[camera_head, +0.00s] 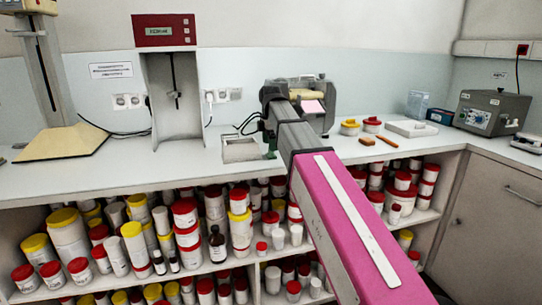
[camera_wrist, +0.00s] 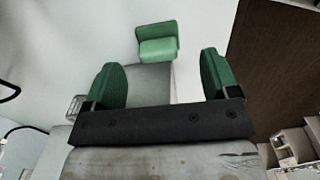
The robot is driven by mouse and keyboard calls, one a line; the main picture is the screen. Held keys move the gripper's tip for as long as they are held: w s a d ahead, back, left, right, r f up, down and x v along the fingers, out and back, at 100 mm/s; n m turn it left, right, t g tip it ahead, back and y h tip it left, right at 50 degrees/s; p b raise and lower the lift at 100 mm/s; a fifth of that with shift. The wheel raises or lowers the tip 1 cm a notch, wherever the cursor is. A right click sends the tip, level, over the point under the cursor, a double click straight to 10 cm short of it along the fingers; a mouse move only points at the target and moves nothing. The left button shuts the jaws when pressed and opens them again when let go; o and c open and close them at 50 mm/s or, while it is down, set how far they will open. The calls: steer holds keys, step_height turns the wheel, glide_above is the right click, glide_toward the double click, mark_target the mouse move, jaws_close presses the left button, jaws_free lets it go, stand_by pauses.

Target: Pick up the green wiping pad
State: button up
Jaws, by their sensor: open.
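The green wiping pad (camera_wrist: 158,42) shows in the wrist view, top centre, as a folded-looking lighter green piece against a pale surface. My gripper (camera_wrist: 166,78) is open, with its two dark green fingers spread wide at left and right. The pad lies beyond the fingertips, roughly in line with the gap between them, and nothing is held. In the head view my arm reaches over the counter and hides much of my gripper; a bit of green (camera_head: 269,140) shows beside it. I cannot make out the pad there.
The white counter (camera_head: 95,170) holds a shallow grey tray (camera_head: 240,150), a red-topped instrument (camera_head: 168,75), small yellow and red lidded tubs (camera_head: 350,127), a white tray (camera_head: 411,129) and a grey control box (camera_head: 490,112). Shelves below are full of jars (camera_head: 186,215). The counter's left middle is clear.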

steer(key=shift+w+d+f, duration=0.1)
steer(key=shift+f, duration=1.85)
steer(key=c, duration=1)
step_height(320, 180, up, 10)
steer(key=shift+r, duration=0.1)
